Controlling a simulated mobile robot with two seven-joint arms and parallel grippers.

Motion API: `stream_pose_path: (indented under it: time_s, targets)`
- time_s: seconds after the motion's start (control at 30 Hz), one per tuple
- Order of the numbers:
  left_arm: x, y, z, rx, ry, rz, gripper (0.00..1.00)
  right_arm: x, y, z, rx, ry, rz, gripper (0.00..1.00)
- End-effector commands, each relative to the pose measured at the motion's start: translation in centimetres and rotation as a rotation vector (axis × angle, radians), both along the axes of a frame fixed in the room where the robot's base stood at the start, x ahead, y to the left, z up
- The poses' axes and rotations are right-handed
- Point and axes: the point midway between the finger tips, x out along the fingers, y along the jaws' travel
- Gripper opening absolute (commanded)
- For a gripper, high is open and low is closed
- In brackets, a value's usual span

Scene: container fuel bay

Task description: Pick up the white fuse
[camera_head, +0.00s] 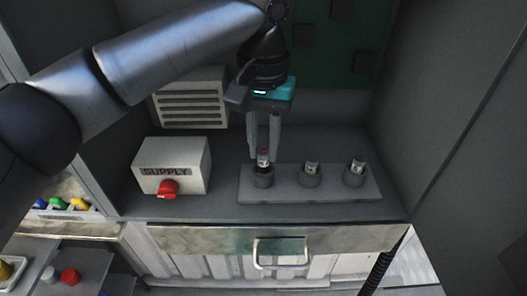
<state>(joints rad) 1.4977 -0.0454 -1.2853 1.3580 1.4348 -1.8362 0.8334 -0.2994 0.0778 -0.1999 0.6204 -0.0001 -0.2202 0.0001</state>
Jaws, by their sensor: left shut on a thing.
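A grey holder plate (285,194) with three round sockets lies on the shelf of the bay. A small fuse (263,157) with red and pale parts stands in the left socket. My left gripper (264,149) points down over that socket, its two fingers closed on this fuse. The fuse's lower end is hidden in the socket. A pale fuse with dark marks (311,167) stands in the middle socket, and a similar one (356,166) stands in the right socket, slightly tilted. I cannot tell for sure which is the white fuse. My right gripper is not in view.
A white SUPPLY box (171,166) with a red knob (168,189) stands left of the holder. A louvred vent (190,98) is behind it. A drawer front with a metal handle (281,253) is below. Grey walls close both sides.

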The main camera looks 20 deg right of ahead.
Motion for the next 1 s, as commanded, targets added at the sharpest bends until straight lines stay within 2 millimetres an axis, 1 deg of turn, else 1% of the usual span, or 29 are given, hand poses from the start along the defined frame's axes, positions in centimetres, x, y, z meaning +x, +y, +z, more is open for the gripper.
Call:
stream_pose_path:
  time_s: [0.1, 0.13, 0.57, 0.87, 1.0]
  targets:
    - [0.0, -0.1, 2.0, -0.002, -0.003, 0.0, 0.0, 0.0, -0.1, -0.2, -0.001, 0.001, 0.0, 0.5]
    - [-0.1, 0.0, 2.1, -0.001, -0.002, -0.002, 0.0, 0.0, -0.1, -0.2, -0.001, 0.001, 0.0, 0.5]
    - [-4.9, 1.4, 1.9, -0.001, -0.001, -0.004, 0.0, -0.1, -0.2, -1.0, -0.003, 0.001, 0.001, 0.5]
    - [-9.2, 2.7, 1.9, -0.002, -0.003, -0.005, 0.0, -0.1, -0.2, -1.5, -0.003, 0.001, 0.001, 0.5]
    - [-11.4, 3.3, 1.9, 0.0, -0.002, -0.005, 0.0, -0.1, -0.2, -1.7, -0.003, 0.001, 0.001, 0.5]
